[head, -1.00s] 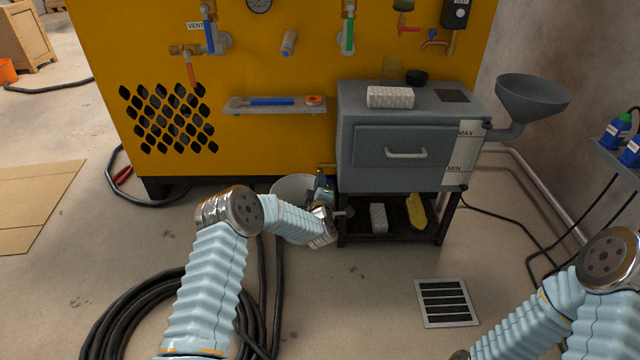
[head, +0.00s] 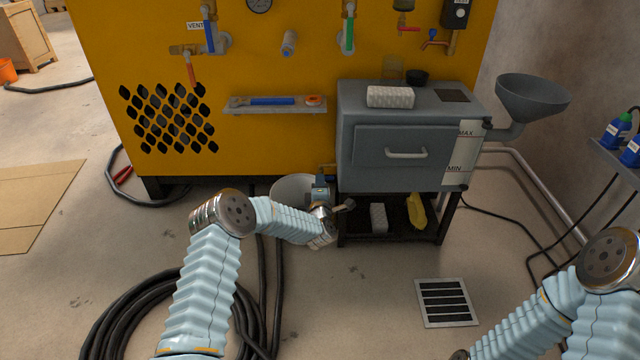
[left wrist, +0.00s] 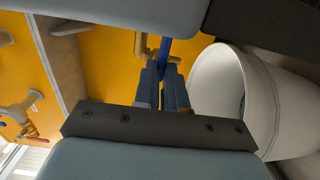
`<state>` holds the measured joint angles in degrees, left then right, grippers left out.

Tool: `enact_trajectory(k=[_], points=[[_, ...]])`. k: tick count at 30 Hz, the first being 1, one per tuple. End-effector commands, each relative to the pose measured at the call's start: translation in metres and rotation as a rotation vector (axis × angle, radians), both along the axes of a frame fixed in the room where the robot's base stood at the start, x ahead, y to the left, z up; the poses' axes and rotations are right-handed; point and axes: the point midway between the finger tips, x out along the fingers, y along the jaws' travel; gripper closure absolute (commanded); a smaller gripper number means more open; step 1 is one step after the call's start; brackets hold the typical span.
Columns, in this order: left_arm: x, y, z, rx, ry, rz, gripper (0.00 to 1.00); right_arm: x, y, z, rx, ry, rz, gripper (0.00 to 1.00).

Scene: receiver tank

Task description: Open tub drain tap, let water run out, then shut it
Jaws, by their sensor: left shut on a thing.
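The grey tub (head: 360,135), with a MAX/MIN gauge, stands on a dark frame beside the yellow machine. A brass drain pipe (head: 327,167) comes out of its left side, partly hidden by my gripper. In the left wrist view the brass tap (left wrist: 145,46) has a blue lever (left wrist: 166,50). My left gripper (left wrist: 165,75) is shut on this lever; it also shows low beside the tub in the head view (head: 321,184). A white bucket (head: 287,188) stands behind it, close to the fingers in the left wrist view (left wrist: 225,85). I cannot see any water running.
A shelf (head: 275,107) with tools juts from the machine. A funnel (head: 532,95) is at the tub's right. A black hose coil (head: 125,310) lies at front left. A floor drain grate (head: 446,302) is at front right, with clear floor around it.

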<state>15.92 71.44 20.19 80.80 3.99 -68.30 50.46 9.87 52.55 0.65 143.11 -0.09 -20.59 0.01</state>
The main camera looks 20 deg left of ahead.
Motion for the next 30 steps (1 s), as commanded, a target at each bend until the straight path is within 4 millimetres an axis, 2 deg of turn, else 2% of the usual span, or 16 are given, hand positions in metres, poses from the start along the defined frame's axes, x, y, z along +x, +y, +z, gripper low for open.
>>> enact_trajectory(k=[5, 6, 10, 18, 22, 26, 30], points=[[-0.001, -0.002, -0.002, -0.003, 0.004, -0.003, 1.00, 0.000, 0.000, 0.000, 0.000, 0.000, 0.000, 0.57], [-0.001, -0.002, -0.002, -0.003, 0.004, -0.003, 0.85, 0.000, 0.000, 0.000, 0.000, 0.000, 0.000, 0.57], [-0.001, -0.001, -0.002, -0.002, 0.004, -0.002, 0.65, 0.000, 0.000, 0.000, 0.000, 0.000, 0.000, 0.57], [-0.001, -0.001, -0.001, -0.001, 0.002, -0.001, 0.64, 0.000, 0.000, 0.000, 0.000, 0.000, 0.000, 0.57], [-0.009, -0.003, 0.000, -0.001, 0.004, -0.002, 0.64, 0.000, 0.000, 0.003, 0.000, 0.000, 0.000, 0.57], [-0.032, -0.010, 0.001, -0.001, 0.006, -0.003, 0.64, 0.000, 0.000, 0.010, 0.000, 0.002, 0.001, 0.57], [-0.066, -0.020, 0.001, -0.001, 0.007, -0.004, 0.64, -0.001, 0.000, 0.016, 0.000, 0.002, 0.002, 0.57]])
